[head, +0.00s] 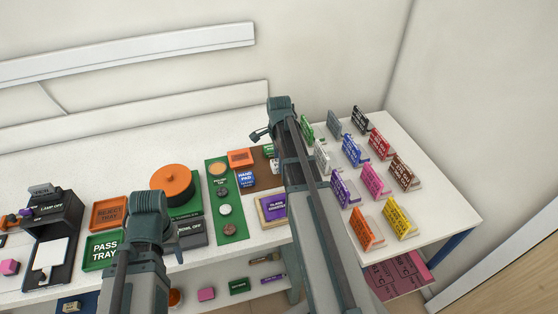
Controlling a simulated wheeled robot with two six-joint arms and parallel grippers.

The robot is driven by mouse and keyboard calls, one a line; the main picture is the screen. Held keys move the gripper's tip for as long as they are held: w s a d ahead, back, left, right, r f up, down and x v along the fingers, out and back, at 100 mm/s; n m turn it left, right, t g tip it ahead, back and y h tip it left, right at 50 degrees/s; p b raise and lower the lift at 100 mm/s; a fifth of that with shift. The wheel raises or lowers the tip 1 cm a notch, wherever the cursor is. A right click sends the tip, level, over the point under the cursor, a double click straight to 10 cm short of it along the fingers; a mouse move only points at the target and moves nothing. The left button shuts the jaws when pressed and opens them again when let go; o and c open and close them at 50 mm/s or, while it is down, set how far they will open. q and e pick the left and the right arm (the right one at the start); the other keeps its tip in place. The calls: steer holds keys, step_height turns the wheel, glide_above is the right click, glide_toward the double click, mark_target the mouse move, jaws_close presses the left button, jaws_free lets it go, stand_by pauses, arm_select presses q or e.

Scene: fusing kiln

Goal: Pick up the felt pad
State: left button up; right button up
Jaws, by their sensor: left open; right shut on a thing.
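I cannot make out a thing that is clearly the felt pad. My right gripper (259,134) is above the back of the table, left of the rack of coloured tags. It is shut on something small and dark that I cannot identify. My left gripper (147,206) is over the front of the table, right of the pass tray (103,251). It is open; its fingertips are mostly hidden by its own wrist.
A reject tray (108,213), an orange round lid (172,181) and a green strip (234,226) with round pieces crowd the table. A purple-labelled tray (264,222) lies at the front. Rows of coloured tags (372,181) fill the right side. A lower shelf holds small blocks.

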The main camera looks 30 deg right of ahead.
arm_select(q)
steer(key=shift+r+p, duration=0.6)
arm_select(e)
steer(key=s+a, duration=0.2)
steer(key=s, duration=0.2)
steer(key=s+a, duration=0.2)
steer(key=s, duration=0.3)
steer(key=s+a+r, duration=0.1)
steer(key=s+a, duration=0.1)
steer(key=s, duration=0.3)
steer(key=shift+s+a+r, duration=0.1)
steer(key=shift+s, duration=0.15)
